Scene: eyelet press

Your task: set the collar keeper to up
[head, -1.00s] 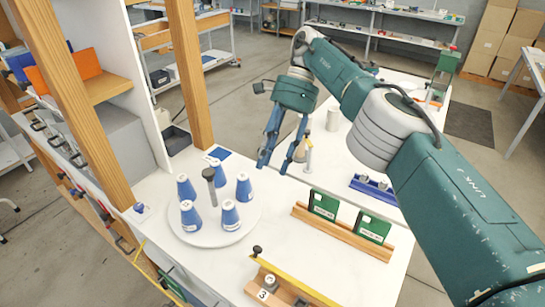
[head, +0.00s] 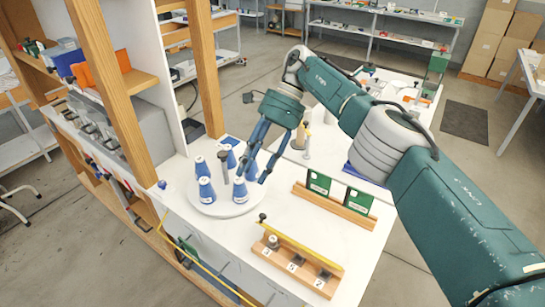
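A yellow bar (head: 300,243) runs along a wooden block (head: 318,284) with number labels near the bench's front; I take it as the collar keeper, though no label confirms this. It lies low along the block, with a black knob (head: 262,217) at its left end. A small metal collar (head: 272,241) sits at the block's left. My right gripper (head: 255,176) points down, open, with its blue fingers apart. It is behind and above the bar, by the right edge of the turntable, and appears empty. My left gripper is out of view.
A round white turntable (head: 216,211) carries several blue cones (head: 206,190) around a grey post (head: 224,168). A wooden rail (head: 335,206) with two green cards (head: 319,182) stands right of the gripper.

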